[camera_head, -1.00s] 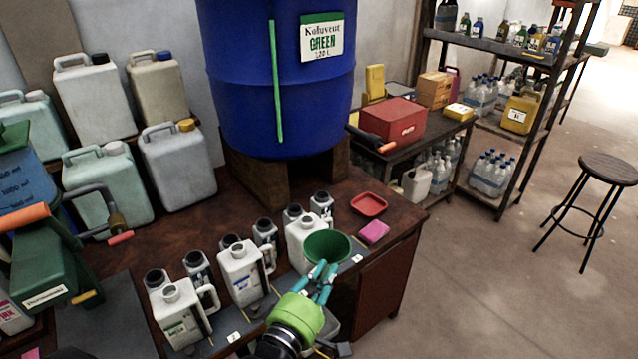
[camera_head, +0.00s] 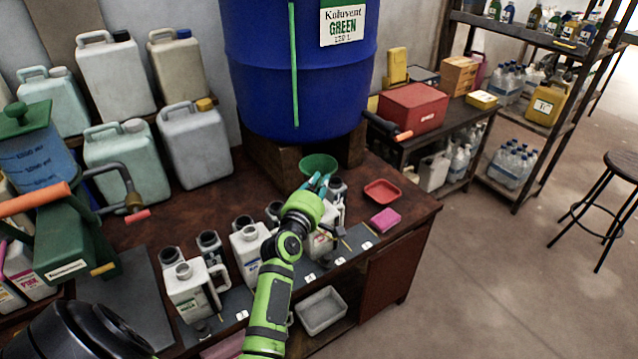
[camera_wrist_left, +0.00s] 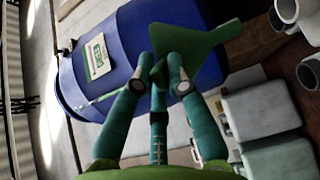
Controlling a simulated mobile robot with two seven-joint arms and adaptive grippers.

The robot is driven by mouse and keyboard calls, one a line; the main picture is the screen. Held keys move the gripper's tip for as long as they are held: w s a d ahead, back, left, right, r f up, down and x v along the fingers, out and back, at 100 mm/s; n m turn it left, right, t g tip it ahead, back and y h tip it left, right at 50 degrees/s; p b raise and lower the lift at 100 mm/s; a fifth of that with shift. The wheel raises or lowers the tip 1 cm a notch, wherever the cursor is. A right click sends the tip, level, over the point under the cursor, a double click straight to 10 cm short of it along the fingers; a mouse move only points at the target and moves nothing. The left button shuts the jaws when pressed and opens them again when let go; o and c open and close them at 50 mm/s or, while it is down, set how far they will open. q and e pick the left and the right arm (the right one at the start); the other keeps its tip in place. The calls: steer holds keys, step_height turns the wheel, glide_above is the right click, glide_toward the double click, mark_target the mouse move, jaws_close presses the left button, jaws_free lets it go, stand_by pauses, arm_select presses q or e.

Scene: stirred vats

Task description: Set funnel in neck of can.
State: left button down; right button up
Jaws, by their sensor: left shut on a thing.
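My left gripper (camera_head: 316,184) is shut on a green funnel (camera_head: 319,165). The funnel also shows in the left wrist view (camera_wrist_left: 203,62), held by the fingers (camera_wrist_left: 160,78). In the head view the funnel appears above the back of the row of cans, in front of the blue vat. White cans with handles stand along the bench front: a left one (camera_head: 188,293), a middle one (camera_head: 247,250) and a right one (camera_head: 318,246), partly hidden by my arm. Smaller dark-necked containers (camera_head: 209,250) stand behind them. Whether the funnel touches any neck cannot be told. My right gripper is not in view.
The blue vat (camera_head: 300,75) stands on wooden blocks at the back. A red dish (camera_head: 382,192) and a pink sponge (camera_head: 385,220) lie at the right of the bench. Large jugs (camera_head: 194,143) line the wall. A grey tray (camera_head: 322,311) sits below the bench edge.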

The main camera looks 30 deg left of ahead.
arm_select(q)
step_height(320, 180, down, 9)
steer(key=b, duration=0.7)
steer(key=shift+r, duration=0.2)
stand_by(0.6)
steer(key=shift+f+b, duration=0.35)
steer(key=shift+f, duration=0.05)
stand_by(0.4)
steer(key=c, duration=1.2)
jaws_free()
steer(key=shift+o, duration=0.2)
